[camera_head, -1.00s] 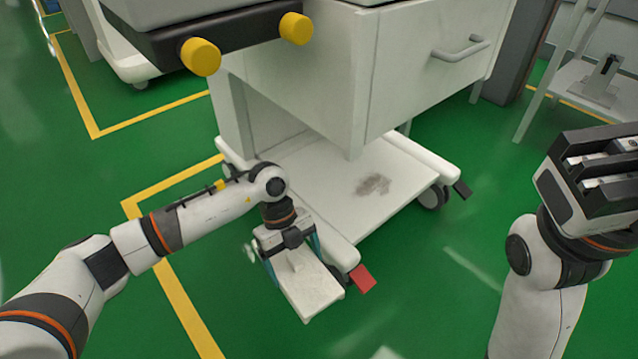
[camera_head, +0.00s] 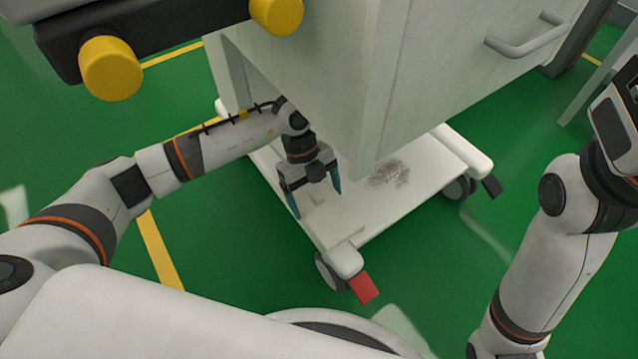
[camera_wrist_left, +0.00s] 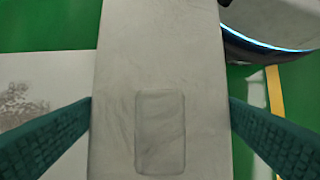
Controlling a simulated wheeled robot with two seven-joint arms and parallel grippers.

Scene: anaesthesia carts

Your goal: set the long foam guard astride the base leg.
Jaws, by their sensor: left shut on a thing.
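The long foam guard (camera_head: 335,220) is a pale grey slab, lying lengthwise over the near-left base leg of the cart. It also fills the middle of the left wrist view (camera_wrist_left: 160,60), with a shallow rounded recess in its face. My left gripper (camera_head: 314,195) is shut on it, one teal finger on each side. The base leg (camera_head: 344,261) is white; its rounded end shows just beyond the guard, and the rest is largely hidden. I cannot tell whether the guard touches the leg. My right gripper (camera_head: 618,125) is cut off by the right edge, its jaws unclear.
The cart's white body (camera_head: 335,80) overhangs the base close behind my left gripper. Yellow knobs (camera_head: 110,68) stick out at upper left. A red pedal (camera_head: 363,287) and a caster (camera_head: 329,270) are at the leg's end. The base plate (camera_head: 425,165) has a dark smudge.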

